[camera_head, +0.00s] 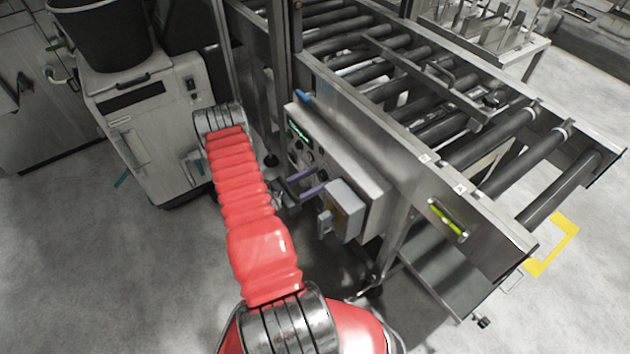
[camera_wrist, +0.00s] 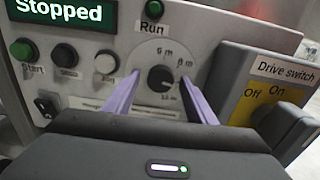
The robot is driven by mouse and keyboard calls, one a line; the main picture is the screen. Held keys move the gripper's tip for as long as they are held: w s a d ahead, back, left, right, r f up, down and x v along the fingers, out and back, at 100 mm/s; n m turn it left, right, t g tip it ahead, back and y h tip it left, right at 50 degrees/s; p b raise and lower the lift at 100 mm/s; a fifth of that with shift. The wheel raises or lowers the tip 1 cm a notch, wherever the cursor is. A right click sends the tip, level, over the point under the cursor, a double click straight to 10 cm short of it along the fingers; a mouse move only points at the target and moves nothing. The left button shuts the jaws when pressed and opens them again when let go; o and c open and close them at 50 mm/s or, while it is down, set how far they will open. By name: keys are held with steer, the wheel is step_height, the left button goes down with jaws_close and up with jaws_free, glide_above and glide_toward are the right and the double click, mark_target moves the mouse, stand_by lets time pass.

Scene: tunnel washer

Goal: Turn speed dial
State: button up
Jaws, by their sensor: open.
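The speed dial (camera_wrist: 160,78) is a round black knob on the grey control panel, with a scale in metres around it, in the wrist view. My gripper (camera_wrist: 165,92) is open, with one purple finger to the left and one to the right of the dial. The dial shows between the fingers. I cannot tell whether either finger touches it. In the head view my gripper (camera_head: 312,186) is at the face of the control box (camera_head: 338,150), and the dial cannot be made out there.
A green "Stopped" display (camera_wrist: 65,14), a green Start button (camera_wrist: 22,50) and other buttons lie left of the dial. A grey drive switch box (camera_wrist: 255,88) juts out close on the right. The roller conveyor (camera_head: 430,110) stands above and behind the control box.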

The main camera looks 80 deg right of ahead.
steer(key=shift+c, duration=0.6)
steer(key=c, duration=0.9)
steer(key=shift+a, duration=0.2)
steer(key=shift+d, duration=0.1)
